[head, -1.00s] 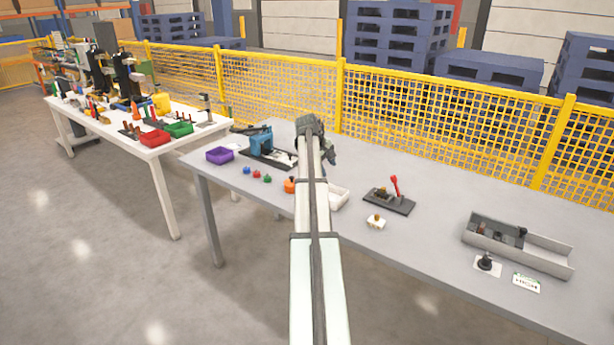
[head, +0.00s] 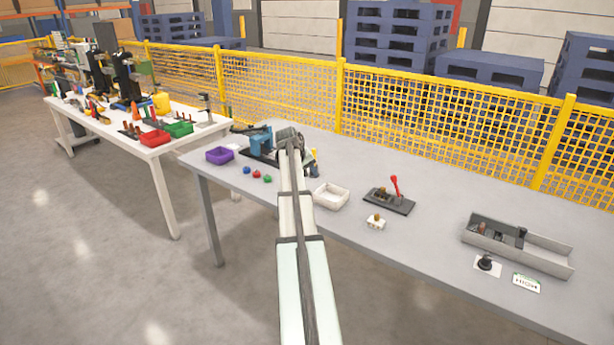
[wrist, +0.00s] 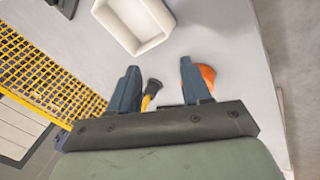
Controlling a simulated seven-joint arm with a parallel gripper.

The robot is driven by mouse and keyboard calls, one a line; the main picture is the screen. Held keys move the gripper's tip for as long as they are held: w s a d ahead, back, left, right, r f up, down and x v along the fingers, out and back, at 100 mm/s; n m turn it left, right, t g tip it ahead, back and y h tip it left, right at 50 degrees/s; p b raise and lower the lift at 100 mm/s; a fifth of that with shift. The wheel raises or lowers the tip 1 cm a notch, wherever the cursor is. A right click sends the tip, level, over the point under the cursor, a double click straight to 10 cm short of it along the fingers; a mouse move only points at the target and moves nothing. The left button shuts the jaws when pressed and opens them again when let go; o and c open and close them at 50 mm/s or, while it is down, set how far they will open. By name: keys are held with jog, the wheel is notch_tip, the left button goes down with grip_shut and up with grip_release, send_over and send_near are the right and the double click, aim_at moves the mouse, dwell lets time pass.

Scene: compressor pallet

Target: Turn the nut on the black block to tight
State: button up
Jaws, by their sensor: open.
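My gripper (wrist: 160,80) is open in the wrist view, its two blue-grey fingers apart. Between and beyond them shows a small black-and-yellow thing (wrist: 151,90); I cannot tell if it touches a finger. An orange thing (wrist: 207,74) is partly hidden by the right finger. In the head view my arm hides most of the gripper. I cannot pick out a nut on a black block for sure. A small white block with a brass-coloured top (head: 375,223) stands at the front. A black base with a red lever (head: 390,202) is behind it.
A white tray (head: 331,204) stands right of my arm and also shows in the wrist view (wrist: 160,42). A blue machine (head: 260,139) and a purple bin (head: 219,155) are at left. A grey divided tray (head: 553,262) is at right. A yellow mesh fence (head: 440,122) runs behind.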

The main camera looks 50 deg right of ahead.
aim_at(382, 188)
jog(key=s+d+r+g+y, duration=0.25)
jog(key=s+d, duration=0.45)
jog(key=d, duration=0.5)
jog(key=s+d+r+g+y, duration=0.1)
jog(key=s+d+r, duration=0.3)
jog(key=s+d, duration=0.55)
jog(key=s+f+n, duration=0.1)
jog(key=f+n, duration=0.1)
jog(key=f, duration=0.2)
jog(key=s+f+n+y, duration=0.1)
jog(key=s+f, duration=0.1)
jog(key=f, duration=0.2)
jog(key=s+a+f+n, duration=0.1)
jog(key=f+n, duration=0.1)
jog(key=f, duration=0.2)
jog(key=shift+s+f+n+g+y, duration=0.25)
jog(key=shift+f+n+y, duration=0.05)
jog(key=shift+f+y, duration=0.1)
